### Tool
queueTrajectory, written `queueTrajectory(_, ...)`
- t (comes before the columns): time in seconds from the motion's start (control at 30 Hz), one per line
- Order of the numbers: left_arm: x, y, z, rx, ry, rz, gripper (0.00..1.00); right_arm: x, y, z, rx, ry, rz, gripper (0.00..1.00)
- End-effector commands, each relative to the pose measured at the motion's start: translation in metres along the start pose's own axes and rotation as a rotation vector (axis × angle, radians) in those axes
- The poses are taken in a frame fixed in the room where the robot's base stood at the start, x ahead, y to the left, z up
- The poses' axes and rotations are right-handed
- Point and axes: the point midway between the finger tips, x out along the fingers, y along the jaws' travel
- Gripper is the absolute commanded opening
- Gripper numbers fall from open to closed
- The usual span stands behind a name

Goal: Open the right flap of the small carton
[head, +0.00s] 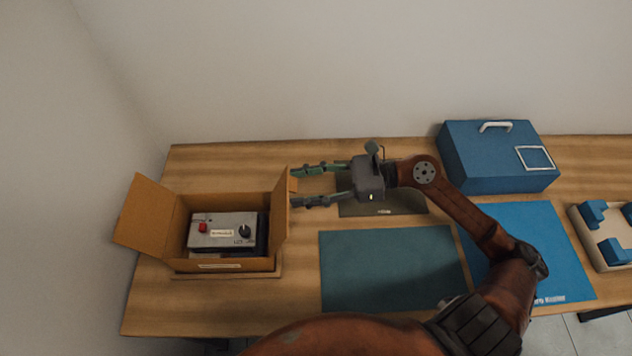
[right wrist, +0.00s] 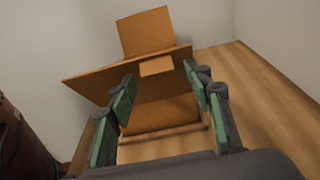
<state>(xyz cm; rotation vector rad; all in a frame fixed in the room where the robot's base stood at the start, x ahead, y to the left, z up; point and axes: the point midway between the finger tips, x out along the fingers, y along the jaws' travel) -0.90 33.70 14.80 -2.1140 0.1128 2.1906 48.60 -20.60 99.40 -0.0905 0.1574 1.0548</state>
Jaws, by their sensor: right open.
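The small carton (head: 222,265) stands at the left of the table with a grey device (head: 222,230) inside. Its left flap (head: 145,217) is folded outward. Its right flap (head: 281,220) stands roughly upright, with a small tab (head: 293,185) at its edge. My right gripper (head: 296,187) is open and empty, just right of this flap, its fingers pointing left on either side of the tab. In the right wrist view the right flap (right wrist: 110,79) and tab (right wrist: 157,66) lie ahead of the open gripper (right wrist: 160,87). I cannot tell whether the fingers touch the flap. My left gripper is out of view.
A dark mat (head: 395,205) lies beneath my right gripper. A teal mat (head: 390,270) and a blue mat (head: 560,255) lie in front. A blue case (head: 485,165) stands at back right, near a pale tray with blue blocks (head: 590,245). The wall stands close left of the carton.

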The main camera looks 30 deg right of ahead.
Motion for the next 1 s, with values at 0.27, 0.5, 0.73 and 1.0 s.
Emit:
queueTrajectory(0.27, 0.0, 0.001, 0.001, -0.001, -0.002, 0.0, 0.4, -0.047, -0.001, -0.001, 0.005, 0.001, -0.003, 0.46)
queueTrajectory(0.5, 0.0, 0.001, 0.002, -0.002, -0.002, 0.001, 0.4, -0.093, -0.001, -0.001, 0.003, 0.001, -0.001, 0.46)
queueTrajectory(0.73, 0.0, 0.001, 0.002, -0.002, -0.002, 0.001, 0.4, -0.114, 0.0, -0.001, 0.002, 0.002, 0.0, 0.46)
queueTrajectory(1.0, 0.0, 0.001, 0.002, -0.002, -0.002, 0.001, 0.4, -0.117, 0.0, -0.001, 0.001, 0.002, 0.001, 0.46)
